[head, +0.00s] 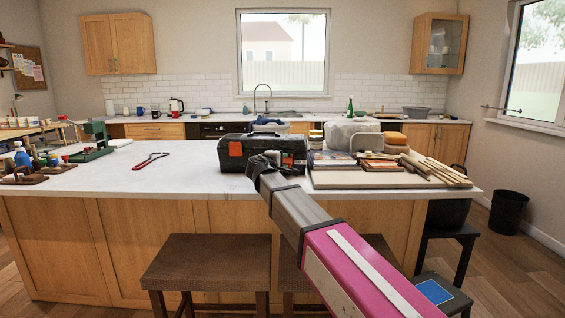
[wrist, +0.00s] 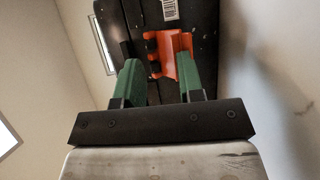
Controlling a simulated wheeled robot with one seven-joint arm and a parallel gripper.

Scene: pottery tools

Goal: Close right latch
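A black toolbox (head: 264,142) stands on the white counter, with one orange latch (head: 235,149) visible on the left of its front. My gripper (head: 258,163) is in front of the toolbox's middle and hides part of its front, including much of the right side. In the wrist view, an orange latch (wrist: 168,56) sits on the toolbox's black face (wrist: 205,20), and a flap of it seems to stand out. My gripper (wrist: 160,80) has two green fingers apart with nothing held between them. The right finger overlaps the latch's lower edge; I cannot tell whether they touch.
Red-handled pliers (head: 151,160) and a green tool (head: 92,143) are to the left, with bare counter around the pliers. Brown stools (head: 210,262) stand before the counter.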

